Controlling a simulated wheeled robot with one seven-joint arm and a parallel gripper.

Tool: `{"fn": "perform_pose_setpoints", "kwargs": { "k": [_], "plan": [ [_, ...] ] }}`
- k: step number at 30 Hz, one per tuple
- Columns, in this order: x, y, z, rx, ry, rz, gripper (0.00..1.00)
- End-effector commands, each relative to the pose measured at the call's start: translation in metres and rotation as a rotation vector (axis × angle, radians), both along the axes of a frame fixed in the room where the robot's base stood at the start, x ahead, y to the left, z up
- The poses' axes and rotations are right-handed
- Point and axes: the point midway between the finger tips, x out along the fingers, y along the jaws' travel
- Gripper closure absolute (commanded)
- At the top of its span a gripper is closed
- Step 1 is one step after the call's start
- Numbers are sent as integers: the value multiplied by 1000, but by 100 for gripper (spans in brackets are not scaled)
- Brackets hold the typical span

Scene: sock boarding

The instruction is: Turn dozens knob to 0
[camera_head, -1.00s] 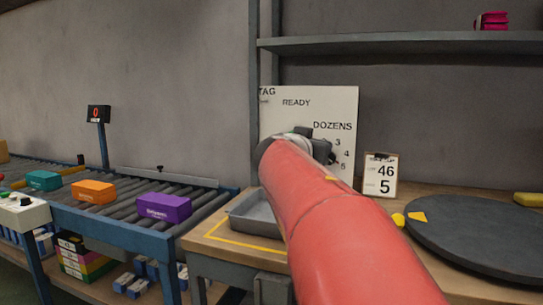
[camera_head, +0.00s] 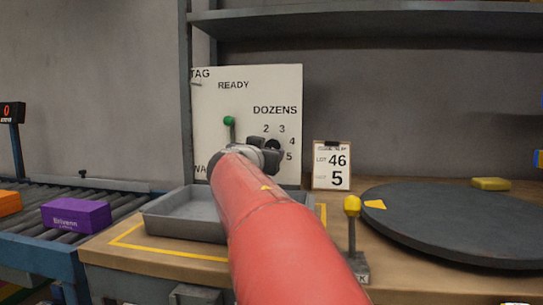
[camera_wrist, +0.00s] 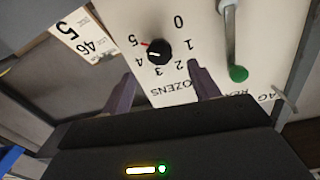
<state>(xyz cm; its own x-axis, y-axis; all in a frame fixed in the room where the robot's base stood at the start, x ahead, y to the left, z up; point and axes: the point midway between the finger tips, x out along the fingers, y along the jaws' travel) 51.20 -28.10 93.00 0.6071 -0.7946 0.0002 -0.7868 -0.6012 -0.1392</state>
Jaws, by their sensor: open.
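The dozens knob (camera_wrist: 160,52) is a round black dial on the white board (camera_wrist: 195,20), with numbers around it. In the wrist view the picture is turned over, and the knob's red mark lies on the side of the 5. The 0 (camera_wrist: 179,22) is clear of the red mark. My gripper (camera_wrist: 161,70) is open, its two dark fingers apart on either side below the knob in that picture, and nothing is held. In the head view my gripper (camera_head: 268,155) is in front of the board under DOZENS and hides most of the knob.
A green-tipped lever (camera_head: 229,121) is on the board left of the knob; it also shows in the wrist view (camera_wrist: 238,73). A card reading 46 and 5 (camera_head: 332,166) stands right of the board. A grey tray (camera_head: 165,224), yellow-topped lever (camera_head: 352,207) and dark turntable (camera_head: 450,225) are on the bench.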

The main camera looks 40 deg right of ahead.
Motion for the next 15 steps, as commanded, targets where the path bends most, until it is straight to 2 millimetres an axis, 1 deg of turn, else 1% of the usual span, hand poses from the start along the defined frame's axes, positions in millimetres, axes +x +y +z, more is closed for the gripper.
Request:
{"fn": "perform_pose_setpoints", "kwargs": {
  "k": [9,15],
  "plan": [
    [29,-41,3,2,2,-4,39],
    [41,-55,2,1,1,-1,39]
  ]
}}
